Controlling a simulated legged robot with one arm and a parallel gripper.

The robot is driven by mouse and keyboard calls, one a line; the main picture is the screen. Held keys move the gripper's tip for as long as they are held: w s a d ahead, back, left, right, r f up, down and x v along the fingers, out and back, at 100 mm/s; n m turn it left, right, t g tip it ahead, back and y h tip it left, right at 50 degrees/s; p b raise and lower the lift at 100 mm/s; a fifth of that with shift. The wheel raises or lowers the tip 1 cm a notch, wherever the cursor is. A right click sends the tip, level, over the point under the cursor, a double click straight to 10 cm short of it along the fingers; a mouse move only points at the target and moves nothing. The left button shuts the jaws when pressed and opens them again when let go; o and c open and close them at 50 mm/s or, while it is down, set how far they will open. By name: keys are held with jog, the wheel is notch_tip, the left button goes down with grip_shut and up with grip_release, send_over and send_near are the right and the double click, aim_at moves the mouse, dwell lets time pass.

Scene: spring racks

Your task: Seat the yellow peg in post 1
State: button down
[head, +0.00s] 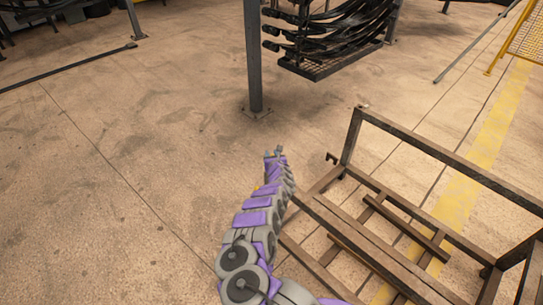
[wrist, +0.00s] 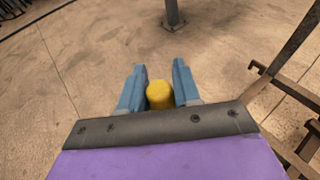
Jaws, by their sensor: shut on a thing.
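My gripper (wrist: 159,72) is shut on the yellow peg (wrist: 160,95). The peg's rounded end shows between the two blue-grey fingers in the wrist view. In the head view my gripper (head: 274,152) is at the far end of my purple and grey arm, over bare floor to the left of a brown metal rack. The peg is too small to make out clearly there. No label marks post 1. I cannot tell which upright or fitting it is, and I see no socket near the peg.
A grey upright (head: 254,60) stands beyond my gripper, beside a rack of black springs (head: 330,35). A yellow mesh fence (head: 526,35) is at far right. The left floor is mostly clear.

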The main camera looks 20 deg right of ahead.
notch_tip(320, 180, down, 6)
jog(key=b, duration=0.7)
dwell(2.8)
jog(key=c, duration=0.7)
grip_release()
jog(key=shift+f, duration=0.1)
jog(key=p+v, duration=0.4)
jog(key=v, duration=0.2)
jog(key=shift+s+r, duration=0.1)
jog(key=shift+r, duration=0.15)
jog(key=shift+f+p+v, duration=0.15)
jog(key=shift+p+v, duration=2.6)
jog(key=shift+p, duration=0.1)
jog(key=shift+f+p+v, duration=0.1)
jog(key=shift+p+v, duration=2.65)
jog(key=shift+p, duration=0.05)
jog(key=shift+a, duration=0.15)
